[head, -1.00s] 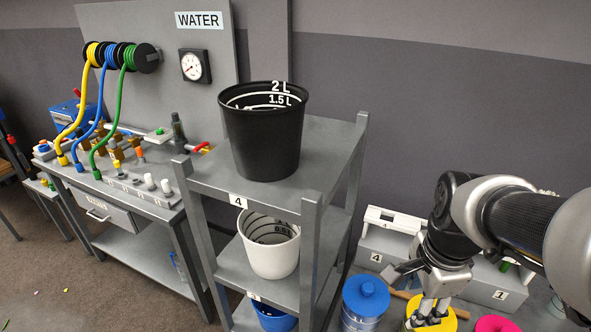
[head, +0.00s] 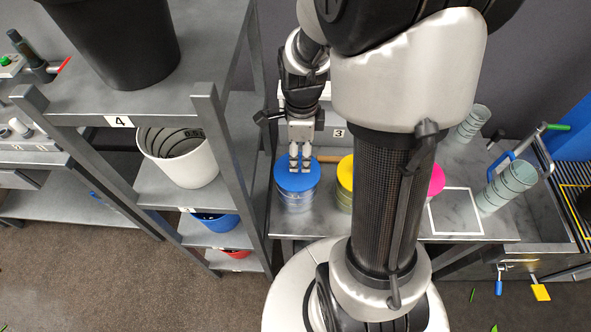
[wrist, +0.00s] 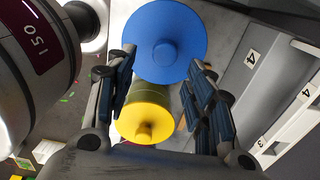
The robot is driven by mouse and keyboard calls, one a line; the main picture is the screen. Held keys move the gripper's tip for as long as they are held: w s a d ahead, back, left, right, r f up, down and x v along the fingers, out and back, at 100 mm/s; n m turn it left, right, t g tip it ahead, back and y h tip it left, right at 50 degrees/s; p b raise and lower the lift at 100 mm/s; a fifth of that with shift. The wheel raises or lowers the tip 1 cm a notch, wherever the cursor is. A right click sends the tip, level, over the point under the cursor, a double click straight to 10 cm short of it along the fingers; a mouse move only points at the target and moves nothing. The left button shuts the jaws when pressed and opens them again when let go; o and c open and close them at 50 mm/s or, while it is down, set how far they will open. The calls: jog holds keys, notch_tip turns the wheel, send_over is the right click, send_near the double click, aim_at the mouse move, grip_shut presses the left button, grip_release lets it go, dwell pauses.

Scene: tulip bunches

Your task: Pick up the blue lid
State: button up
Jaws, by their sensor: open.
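The blue lid (head: 298,178) is a round disc with a small knob, sitting on a clear container (head: 294,203) on the grey bench. My gripper (head: 300,165) is over the lid, fingers pointing down at it. In the wrist view the blue lid (wrist: 165,40) shows at the top centre with its knob facing the camera. My open gripper (wrist: 160,90) has one finger on each side of the picture, with nothing held between them. Whether the fingertips touch the lid or knob, I cannot tell.
A yellow lid (head: 345,172) is right beside the blue one, partly hidden by my arm. A pink lid (head: 437,180) is further right. A grey shelf (head: 205,104) with a black bucket (head: 125,45) and white bucket (head: 180,157) stands close on the left.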

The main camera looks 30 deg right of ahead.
jog(key=shift+w+a+f+b, duration=0.15)
jog(key=shift+f+b, duration=0.3)
jog(key=shift+f, duration=0.6)
jog(key=shift+w+f+b, duration=0.15)
jog(key=shift+f+b, duration=0.3)
jog(key=shift+f, duration=0.6)
jog(key=shift+w+a+f+b, duration=0.15)
jog(key=shift+f+b, duration=0.3)
jog(key=shift+f, duration=0.6)
jog(key=shift+d+r, duration=0.1)
jog(key=shift+c, duration=0.3)
jog(key=c, duration=1.1)
